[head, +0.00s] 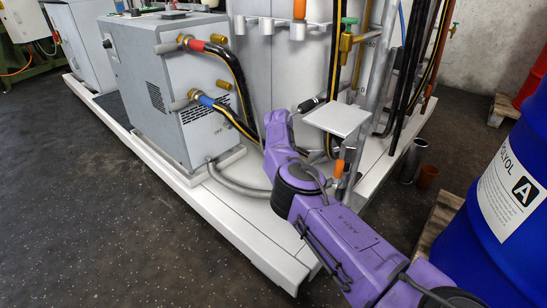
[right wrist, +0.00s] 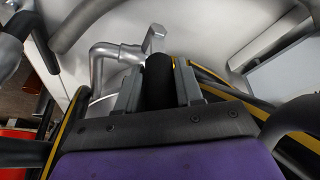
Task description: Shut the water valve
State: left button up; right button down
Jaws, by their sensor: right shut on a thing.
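My right gripper (right wrist: 159,75) is shut on a black grip (right wrist: 158,90), with a grey finger on each side of it. A silver metal lever end (right wrist: 153,38) sticks out beyond the grip, beside a bent silver pipe (right wrist: 108,55). In the head view my purple right arm reaches in from the lower right to beside the grey cabinet's hoses; its fingertips and the held grip are hard to make out there. Whether the grip belongs to the water valve I cannot tell. My left gripper is not in view.
A grey cabinet (head: 165,85) with red- and blue-marked hoses stands on a white plinth (head: 215,225). A small grey plate (head: 337,119) lies close right of my gripper. A brass valve with a green handle (head: 349,21) is behind. Blue drum (head: 480,240) at right; floor at left is clear.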

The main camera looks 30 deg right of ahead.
jog(key=shift+a+f, duration=0.2)
jog(key=shift+a, duration=0.1)
jog(key=c, duration=0.8)
grip_release()
jog(key=shift+w, duration=0.1)
jog(key=shift+d, duration=0.1)
jog(key=shift+r, duration=0.1)
jog(key=shift+r+p, duration=0.3)
jog(key=shift+r, duration=0.05)
jog(key=p+v, duration=0.3)
jog(key=v, duration=0.7)
jog(key=shift+p, duration=0.35)
